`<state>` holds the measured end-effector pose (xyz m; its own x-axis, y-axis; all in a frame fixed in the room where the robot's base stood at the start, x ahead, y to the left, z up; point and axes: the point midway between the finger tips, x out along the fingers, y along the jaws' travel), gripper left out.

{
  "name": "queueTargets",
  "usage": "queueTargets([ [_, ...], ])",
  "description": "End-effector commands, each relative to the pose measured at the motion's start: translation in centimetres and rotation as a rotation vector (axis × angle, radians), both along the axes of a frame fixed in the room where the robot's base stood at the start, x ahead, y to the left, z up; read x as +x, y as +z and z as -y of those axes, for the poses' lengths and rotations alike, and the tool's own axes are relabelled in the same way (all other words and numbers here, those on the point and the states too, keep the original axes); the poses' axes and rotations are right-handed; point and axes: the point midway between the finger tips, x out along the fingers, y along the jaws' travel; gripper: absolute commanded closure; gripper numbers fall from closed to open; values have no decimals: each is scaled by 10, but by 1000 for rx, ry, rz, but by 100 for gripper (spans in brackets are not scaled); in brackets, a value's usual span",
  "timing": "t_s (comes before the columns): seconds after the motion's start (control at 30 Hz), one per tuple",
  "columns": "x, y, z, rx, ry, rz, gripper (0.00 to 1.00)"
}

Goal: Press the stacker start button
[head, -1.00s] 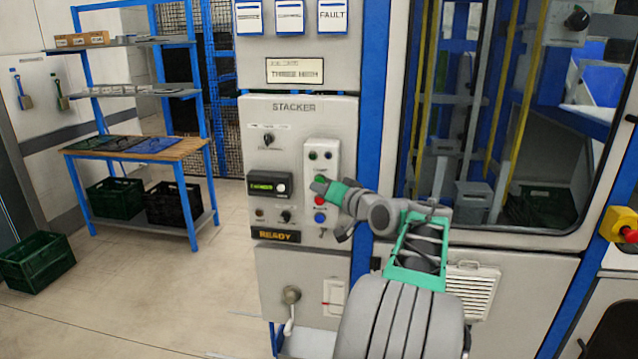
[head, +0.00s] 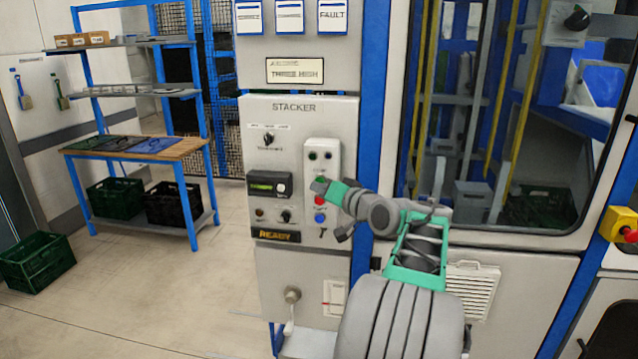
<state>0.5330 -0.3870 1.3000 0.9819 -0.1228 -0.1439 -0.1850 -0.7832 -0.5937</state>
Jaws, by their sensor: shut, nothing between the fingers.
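The stacker panel (head: 256,112) is a pale upright box labelled STACKER, with a raised pale button strip (head: 334,150) on its right side. The strip carries small dark buttons at the top, a red button (head: 319,201) and a blue button (head: 320,217) lower down. A green button (head: 321,180) shows only in part, right at my gripper's tip. My gripper (head: 319,187), with teal parts, is shut and empty. It reaches in from the right and points left at the green button. I cannot tell whether it touches the button.
A READY sign (head: 277,236) is lit below a small display (head: 269,186). A glazed machine enclosure (head: 480,232) stands to the right. An emergency stop (head: 625,226) is at the far right. A shelf rack (head: 150,155) and a green crate (head: 38,262) stand left, with open floor between.

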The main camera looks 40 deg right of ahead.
Motion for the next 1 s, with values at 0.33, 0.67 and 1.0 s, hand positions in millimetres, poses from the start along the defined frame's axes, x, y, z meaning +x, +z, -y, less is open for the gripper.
queueTargets([
  [0.33, 5, 0, 7, 0, 0, 0, 100],
  [0.67, 6, 0, 8, 0, 0, 0, 100],
  [1.0, 8, 0, 11, 0, 0, 0, 100],
])
